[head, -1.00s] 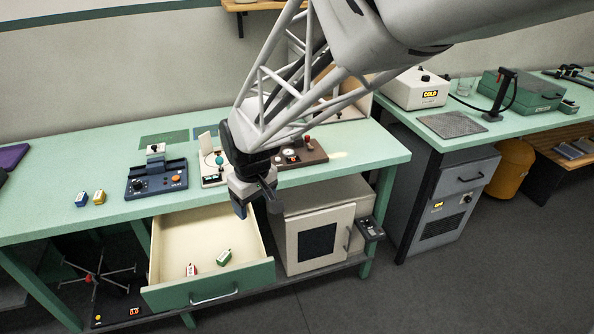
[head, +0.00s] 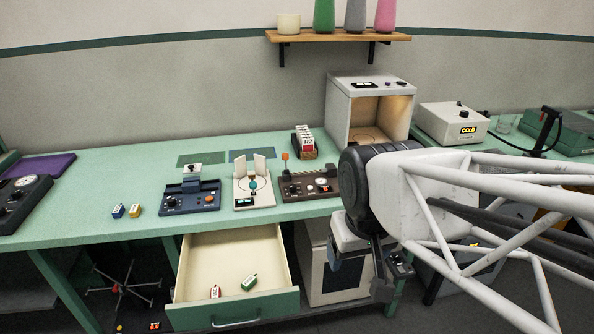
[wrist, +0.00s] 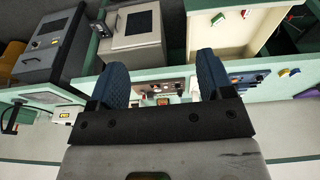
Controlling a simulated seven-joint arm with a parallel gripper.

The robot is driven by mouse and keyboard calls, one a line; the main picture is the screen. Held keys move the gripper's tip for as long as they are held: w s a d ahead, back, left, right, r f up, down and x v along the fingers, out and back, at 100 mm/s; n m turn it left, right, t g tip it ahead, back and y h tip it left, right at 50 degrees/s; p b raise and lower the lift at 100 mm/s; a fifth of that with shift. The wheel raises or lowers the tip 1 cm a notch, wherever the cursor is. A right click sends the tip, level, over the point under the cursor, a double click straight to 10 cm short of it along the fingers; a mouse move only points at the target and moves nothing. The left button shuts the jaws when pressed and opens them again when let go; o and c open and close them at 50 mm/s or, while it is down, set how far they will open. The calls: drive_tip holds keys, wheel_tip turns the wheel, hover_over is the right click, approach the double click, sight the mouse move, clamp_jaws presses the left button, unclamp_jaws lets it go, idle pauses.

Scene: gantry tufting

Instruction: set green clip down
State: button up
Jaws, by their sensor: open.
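The green clip (head: 249,283) lies in the open drawer (head: 205,258), right of a red-and-white clip (head: 215,291). The green clip also shows small in the wrist view (wrist: 247,13). My gripper (head: 356,262) is open and empty. It is in front of the table edge, to the right of the drawer and well apart from the green clip. In the wrist view its two blue fingers (wrist: 162,85) stand wide apart with nothing between them.
A blue clip (head: 118,211) and a yellow clip (head: 136,210) lie on the green table (head: 80,220). Several devices stand along its middle, including a blue one (head: 190,198). A cream cabinet (head: 322,265) stands below. The pulled-out drawer juts forward.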

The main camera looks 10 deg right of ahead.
drive_tip(key=shift+s+d+r, duration=0.1)
drive_tip(key=shift+s+d, duration=0.05)
drive_tip(key=shift+s, duration=0.35)
drive_tip(key=shift+s+d+r, duration=0.1)
drive_tip(key=shift+s+d, duration=0.05)
drive_tip(key=shift+s, duration=0.35)
drive_tip(key=shift+c, duration=0.5)
idle(1.1)
